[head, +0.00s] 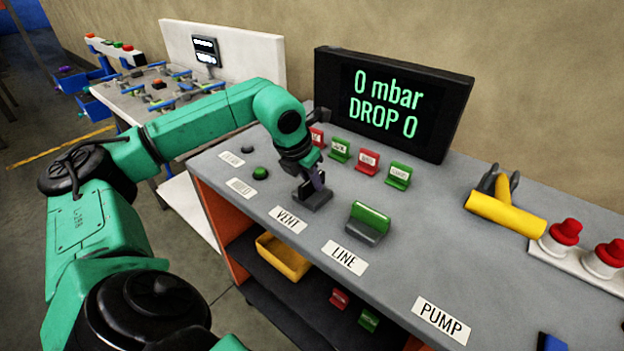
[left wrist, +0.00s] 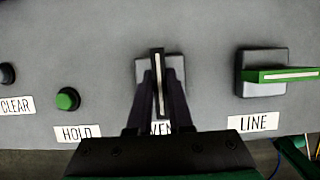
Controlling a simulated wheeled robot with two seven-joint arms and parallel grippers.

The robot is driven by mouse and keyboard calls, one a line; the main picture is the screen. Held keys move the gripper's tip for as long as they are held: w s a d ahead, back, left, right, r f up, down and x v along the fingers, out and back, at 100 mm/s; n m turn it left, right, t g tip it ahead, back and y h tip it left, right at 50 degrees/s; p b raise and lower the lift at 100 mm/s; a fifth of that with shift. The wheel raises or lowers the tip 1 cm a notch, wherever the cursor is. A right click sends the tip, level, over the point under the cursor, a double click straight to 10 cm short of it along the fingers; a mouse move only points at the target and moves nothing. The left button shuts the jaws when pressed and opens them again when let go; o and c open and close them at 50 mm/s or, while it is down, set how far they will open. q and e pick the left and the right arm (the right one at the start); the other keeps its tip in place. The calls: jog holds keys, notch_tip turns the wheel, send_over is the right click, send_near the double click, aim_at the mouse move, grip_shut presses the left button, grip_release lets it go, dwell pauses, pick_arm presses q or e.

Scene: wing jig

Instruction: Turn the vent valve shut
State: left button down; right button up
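The vent valve stands behind the VENT label; its dark square base (head: 316,203) shows in the head view, its handle largely hidden by my gripper. In the left wrist view its handle (left wrist: 157,60) is a narrow dark bar with a pale stripe, running up and down the picture over a grey base. My left gripper (head: 313,184) reaches down onto it. In the left wrist view the fingers (left wrist: 158,85) lie on both sides of the handle and appear closed against it. My right gripper is in neither view.
The line valve (head: 369,222), with a green handle set crosswise, stands right of the vent valve. A green button (head: 260,173) is to the left. Red and green tags (head: 367,162) stand behind. The screen (head: 390,105) reads 0 mbar, DROP 0. A yellow-handled tool (head: 505,212) lies right.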

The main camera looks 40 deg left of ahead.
pick_arm(q)
jog(key=shift+m+b, duration=0.3)
jog(key=shift+m, duration=0.1)
jog(key=shift+m+h+b, duration=0.35)
jog(key=shift+m+h, duration=0.15)
jog(key=shift+m, duration=0.4)
jog(key=shift+m+h, duration=0.4)
jog(key=shift+m, duration=0.5)
jog(key=shift+r+m+h, duration=0.1)
jog(key=shift+m+h, duration=0.2)
jog(key=shift+m, duration=0.7)
jog(key=m+g+p, duration=0.1)
jog(key=m, duration=0.1)
jog(key=shift+r+m+h, duration=0.1)
jog(key=shift+m+h, duration=0.2)
jog(key=shift+h, duration=0.1)
jog(key=m+p, duration=0.2)
jog(key=m+g+h+p, duration=0.1)
jog(key=m, duration=0.1)
jog(key=shift+r+g+p, duration=0.1)
jog(key=shift+g+p, duration=0.2)
jog(key=shift+p, duration=0.05)
jog(key=m+p, duration=0.1)
jog(key=m, duration=0.1)
jog(key=shift+w+m+g, duration=0.1)
jog(key=shift+m+g, duration=0.3)
jog(key=shift+m+g+p, duration=0.4)
jog(key=shift+m+p, duration=0.1)
jog(key=shift+m, duration=0.5)
jog(key=shift+f, duration=0.2)
